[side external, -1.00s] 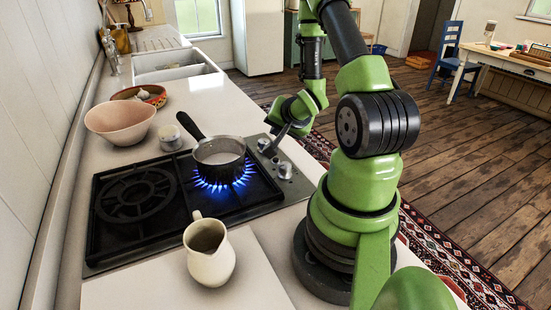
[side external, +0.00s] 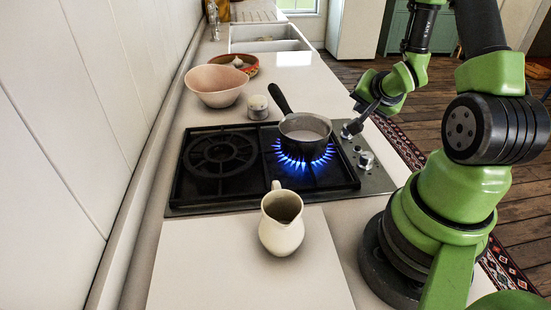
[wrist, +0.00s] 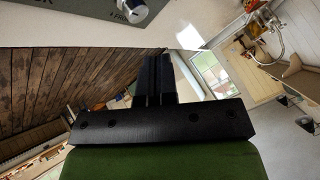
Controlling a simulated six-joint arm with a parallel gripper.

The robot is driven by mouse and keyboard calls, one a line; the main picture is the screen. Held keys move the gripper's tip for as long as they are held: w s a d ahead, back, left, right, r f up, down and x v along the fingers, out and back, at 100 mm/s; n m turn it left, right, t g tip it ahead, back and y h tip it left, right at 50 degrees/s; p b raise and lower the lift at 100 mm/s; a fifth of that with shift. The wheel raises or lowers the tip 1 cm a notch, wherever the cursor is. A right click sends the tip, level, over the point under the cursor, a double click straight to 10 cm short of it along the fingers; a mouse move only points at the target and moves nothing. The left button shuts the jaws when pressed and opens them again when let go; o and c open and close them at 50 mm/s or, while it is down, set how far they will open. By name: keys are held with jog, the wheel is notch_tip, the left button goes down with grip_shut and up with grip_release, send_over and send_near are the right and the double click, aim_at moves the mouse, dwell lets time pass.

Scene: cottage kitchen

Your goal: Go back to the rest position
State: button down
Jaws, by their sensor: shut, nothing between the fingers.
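My gripper (side external: 352,126) is shut and empty. In the side view it points down and left beside the hob's control knobs (side external: 366,160), close to the far knob; I cannot tell whether it touches. In the wrist view the black fingers (wrist: 158,78) are together, and one silver knob (wrist: 132,10) shows at the top, apart from them. The gas hob (side external: 235,204) has a lit blue flame under a saucepan (side external: 305,130) with pale contents. The pan's dark handle points back and left.
A cream jug (side external: 282,232) stands on the near counter. A pink bowl (side external: 215,88), a small lidded jar (side external: 258,107) and a dish with garlic (side external: 243,62) stand behind the hob. The sink (side external: 268,38) is farther back. A white wall bounds the left.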

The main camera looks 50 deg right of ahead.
jog(key=w+a+r+n+y, duration=0.1)
jog(key=w+a+r+n, duration=0.25)
jog(key=a+r, duration=0.4)
jog(key=s+a+r+n+y, duration=0.3)
jog(key=s+a+r+n, duration=0.1)
jog(key=a, duration=0.5)
jog(key=s+a+r+n+y, duration=0.3)
jog(key=s+a+r, duration=0.3)
jog(key=a+r, duration=0.2)
jog(key=shift+s+a+r+n+y, duration=0.3)
jog(key=shift+a+n, duration=0.35)
jog(key=shift+a, duration=0.2)
